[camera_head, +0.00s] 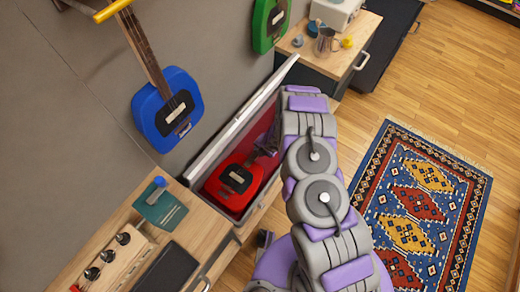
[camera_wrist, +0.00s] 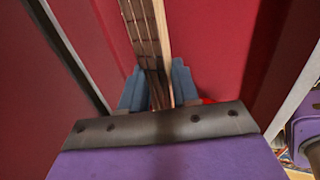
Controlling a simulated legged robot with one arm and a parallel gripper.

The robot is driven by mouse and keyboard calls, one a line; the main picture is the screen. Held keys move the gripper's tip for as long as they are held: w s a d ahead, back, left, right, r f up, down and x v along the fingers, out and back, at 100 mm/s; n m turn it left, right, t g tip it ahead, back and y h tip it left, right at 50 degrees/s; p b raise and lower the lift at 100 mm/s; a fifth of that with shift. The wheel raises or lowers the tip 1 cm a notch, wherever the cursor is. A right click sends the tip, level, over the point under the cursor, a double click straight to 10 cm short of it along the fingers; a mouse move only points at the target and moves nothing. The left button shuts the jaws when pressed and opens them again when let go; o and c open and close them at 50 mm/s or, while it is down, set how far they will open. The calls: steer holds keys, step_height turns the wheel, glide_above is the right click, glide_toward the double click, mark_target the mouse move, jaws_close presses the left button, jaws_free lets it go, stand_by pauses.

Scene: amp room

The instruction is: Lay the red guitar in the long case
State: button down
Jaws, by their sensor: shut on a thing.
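The red guitar (camera_head: 234,180) lies with its body inside the long case (camera_head: 205,157), at the near end, in the head view. The case is open, with a red lining and a pale edge. My gripper (camera_head: 267,146) reaches into the case at the guitar's neck, mostly hidden by my arm. In the wrist view the blue-grey fingers of my gripper (camera_wrist: 158,88) are shut on the guitar's neck (camera_wrist: 147,35), with red lining around it. A sliver of the red body (camera_wrist: 209,101) shows beside the gripper. The guitar's head is out of view.
A blue guitar (camera_head: 166,108) and a green guitar (camera_head: 270,22) hang on the wall behind. A wooden cabinet (camera_head: 205,230) stands at the near side and another (camera_head: 345,58) at the far side. A patterned rug (camera_head: 420,205) covers the floor at right.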

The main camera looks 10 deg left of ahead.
steer(key=shift+a+f+b, duration=0.1)
steer(key=shift+f+b, duration=0.85)
steer(key=shift+f, duration=0.3)
stand_by(0.3)
steer(key=shift+w, duration=0.1)
steer(key=c, duration=0.8)
jaws_free()
steer(key=shift+o, duration=0.2)
steer(key=p+v, duration=0.3)
steer(key=v, duration=1.4)
steer(key=shift+d, duration=0.25)
